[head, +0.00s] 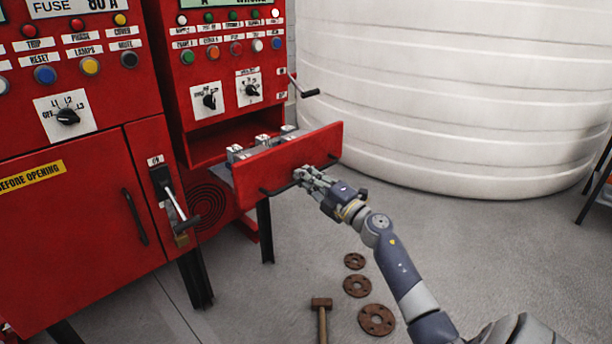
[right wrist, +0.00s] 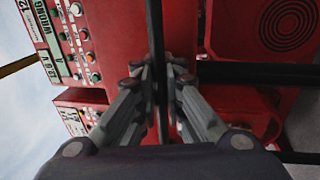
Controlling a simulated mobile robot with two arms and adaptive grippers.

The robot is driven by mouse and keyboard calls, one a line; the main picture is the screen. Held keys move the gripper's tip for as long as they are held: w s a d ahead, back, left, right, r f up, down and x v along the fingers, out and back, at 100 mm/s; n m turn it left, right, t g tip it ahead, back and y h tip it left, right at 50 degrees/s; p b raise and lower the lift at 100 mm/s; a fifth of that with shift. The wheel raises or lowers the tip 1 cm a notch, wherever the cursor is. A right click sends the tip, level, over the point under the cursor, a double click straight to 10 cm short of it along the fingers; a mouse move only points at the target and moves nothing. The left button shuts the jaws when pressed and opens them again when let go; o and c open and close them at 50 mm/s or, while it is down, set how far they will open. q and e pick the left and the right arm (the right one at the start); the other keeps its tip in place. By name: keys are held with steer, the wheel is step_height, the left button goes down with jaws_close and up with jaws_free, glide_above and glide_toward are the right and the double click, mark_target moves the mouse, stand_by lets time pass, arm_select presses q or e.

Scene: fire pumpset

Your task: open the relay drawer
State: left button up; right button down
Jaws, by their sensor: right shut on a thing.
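The relay drawer (head: 290,165) is a red drawer pulled well out of the right red cabinet (head: 225,100), with grey relay parts (head: 262,142) visible inside behind its front panel. A black bar handle (head: 272,190) runs across the drawer front. My right gripper (head: 302,176) is at the middle of this handle, with its fingers shut around it. In the right wrist view the black handle bar (right wrist: 155,60) passes between the fingertips, with the red drawer front behind. My left gripper does not show in the head view.
A left red cabinet (head: 70,220) with a lever (head: 175,205) stands beside the drawer. A black-handled crank (head: 305,90) sticks out above it. A large white tank (head: 450,90) stands behind. A hammer (head: 321,315) and rusty flanges (head: 376,320) lie on the floor below.

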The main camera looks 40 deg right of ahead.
steer(key=c, duration=1.7)
jaws_free()
steer(key=shift+f, duration=0.1)
steer(key=v, duration=1.2)
